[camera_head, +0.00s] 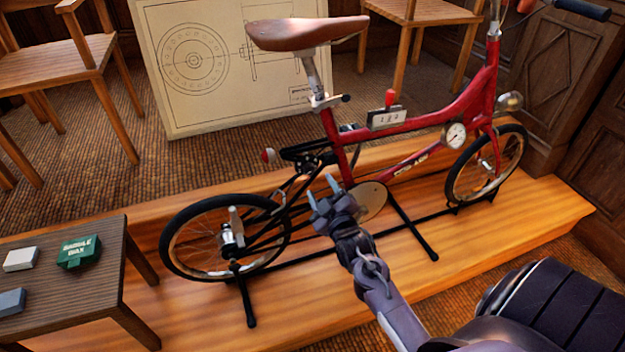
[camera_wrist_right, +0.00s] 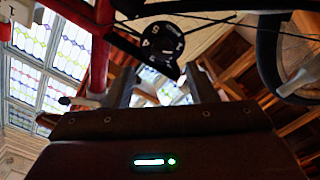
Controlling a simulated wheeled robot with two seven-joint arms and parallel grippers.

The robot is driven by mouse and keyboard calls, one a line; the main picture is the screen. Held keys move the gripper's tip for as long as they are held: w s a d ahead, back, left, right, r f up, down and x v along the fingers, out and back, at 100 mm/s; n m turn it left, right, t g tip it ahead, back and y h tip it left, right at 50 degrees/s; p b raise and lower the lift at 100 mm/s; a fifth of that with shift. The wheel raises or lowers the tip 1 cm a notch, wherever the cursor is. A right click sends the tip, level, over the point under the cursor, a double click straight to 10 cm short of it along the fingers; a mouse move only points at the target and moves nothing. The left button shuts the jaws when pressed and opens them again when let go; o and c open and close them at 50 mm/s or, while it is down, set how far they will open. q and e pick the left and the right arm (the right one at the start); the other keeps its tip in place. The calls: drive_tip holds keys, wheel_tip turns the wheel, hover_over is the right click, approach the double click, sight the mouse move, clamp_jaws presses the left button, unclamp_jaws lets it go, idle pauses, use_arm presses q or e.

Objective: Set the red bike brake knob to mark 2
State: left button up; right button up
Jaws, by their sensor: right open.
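The red bike (camera_head: 432,116) stands upright in a black stand on a wooden platform. In the right wrist view a round black knob (camera_wrist_right: 161,45) with pale numerals on its face sits near the red frame tube (camera_wrist_right: 99,50). I cannot tell which mark it is set to. In the head view I cannot pick the knob out clearly among the dark parts behind the seat tube. My right gripper (camera_head: 323,191) is open and empty beside the bike's middle. In the wrist view its fingers (camera_wrist_right: 161,88) are spread, with the knob beyond and between their tips, apparently apart from them.
A red lever on a numbered plate (camera_head: 386,117) and a round white gauge (camera_head: 455,135) are on the bike. The rear wheel (camera_head: 184,250) is left of the gripper. A small table (camera_head: 75,300) holds a green box (camera_head: 79,252). A drawing board (camera_head: 160,115) and chairs stand behind.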

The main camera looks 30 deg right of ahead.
sight(310, 171)
use_arm(q)
drive_tip(key=shift+w+d+r, duration=0.1)
drive_tip(key=shift+w+r, duration=0.2)
drive_tip(key=shift+w, duration=0.25)
use_arm(e)
drive_tip(key=x, duration=0.7)
drive_tip(key=shift+w+a+f, duration=0.1)
drive_tip(key=shift+a, duration=0.05)
drive_tip(key=c, duration=1)
drive_tip(key=shift+o, duration=0.2)
use_arm(q)
drive_tip(key=shift+s, duration=0.1)
